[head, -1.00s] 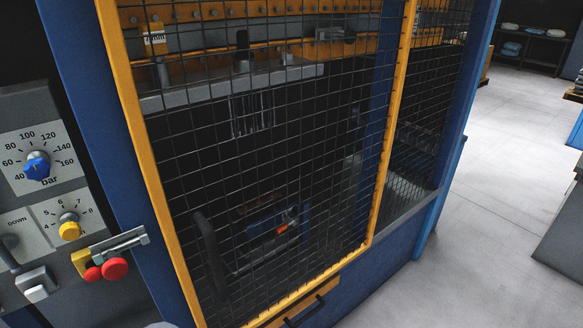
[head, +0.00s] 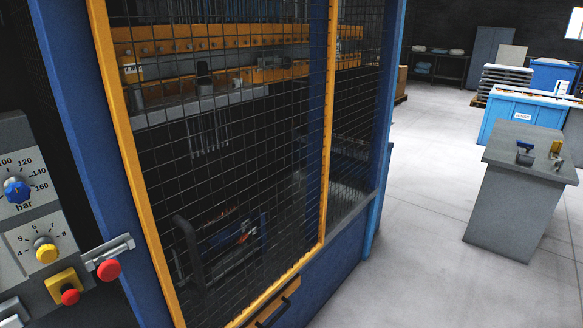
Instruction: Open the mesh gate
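The mesh gate (head: 222,130) fills the middle of the head view, a dark wire grid in a yellow frame on the blue machine. It looks closed within its blue posts. A dark upright handle (head: 188,250) stands at its lower left side. A metal bolt latch (head: 109,252) with a red knob sits left of the gate, by the blue post and control panel. My gripper is not in view.
A control panel (head: 35,215) with dials and red buttons stands at the left edge. A grey workbench (head: 520,165) stands at right. Open floor (head: 420,220) lies between it and the machine.

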